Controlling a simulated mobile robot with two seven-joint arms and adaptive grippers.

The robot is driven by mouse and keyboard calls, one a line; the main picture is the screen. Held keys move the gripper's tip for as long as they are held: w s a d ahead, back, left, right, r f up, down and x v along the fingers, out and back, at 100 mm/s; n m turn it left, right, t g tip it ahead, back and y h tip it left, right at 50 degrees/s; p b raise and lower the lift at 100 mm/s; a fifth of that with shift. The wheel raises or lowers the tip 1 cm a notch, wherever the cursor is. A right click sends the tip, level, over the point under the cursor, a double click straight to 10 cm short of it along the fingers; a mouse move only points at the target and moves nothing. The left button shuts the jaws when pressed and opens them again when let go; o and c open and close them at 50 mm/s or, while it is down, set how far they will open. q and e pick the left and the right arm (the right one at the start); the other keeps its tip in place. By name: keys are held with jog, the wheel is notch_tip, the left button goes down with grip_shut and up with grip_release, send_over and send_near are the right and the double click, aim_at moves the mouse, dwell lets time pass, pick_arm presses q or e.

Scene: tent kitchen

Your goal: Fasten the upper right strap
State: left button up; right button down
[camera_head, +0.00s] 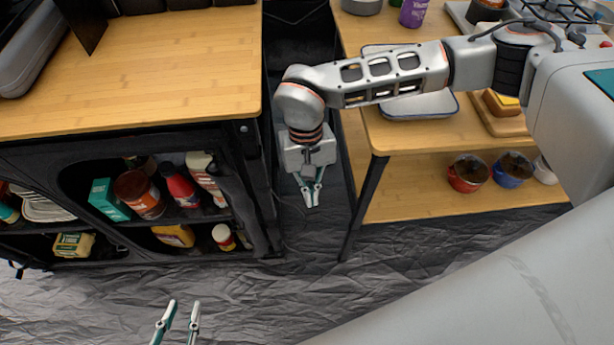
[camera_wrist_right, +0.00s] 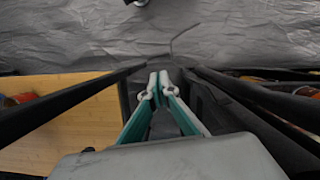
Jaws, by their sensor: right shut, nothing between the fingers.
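The black fabric cabinet (camera_head: 150,144) with a wooden top stands at the left, its front opening uncovered. Dark bunched fabric (camera_head: 232,185) hangs at the right side of that opening. I cannot make out the upper right strap for certain. My right gripper (camera_head: 311,203) points down in the dark gap between the cabinet and the wooden shelf table, right of the cabinet's front corner. In the right wrist view its fingertips (camera_wrist_right: 158,84) are together with nothing between them. My left gripper (camera_head: 183,304) is at the bottom edge, its fingers apart and empty, above the floor.
The wooden shelf table (camera_head: 400,202) stands right of the gap, its black leg (camera_head: 364,205) close to my right gripper. Jars and packets fill the cabinet shelves. A thin dark cord (camera_wrist_right: 182,36) shows beyond the right fingertips. Crumpled grey floor (camera_head: 260,300) is clear in front.

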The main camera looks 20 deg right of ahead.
pick_arm(q)
jog(key=shift+a+f, duration=0.1)
jog(key=shift+f, duration=0.05)
pick_arm(e)
jog(key=shift+s+a+r, duration=0.1)
jog(key=shift+s, duration=0.65)
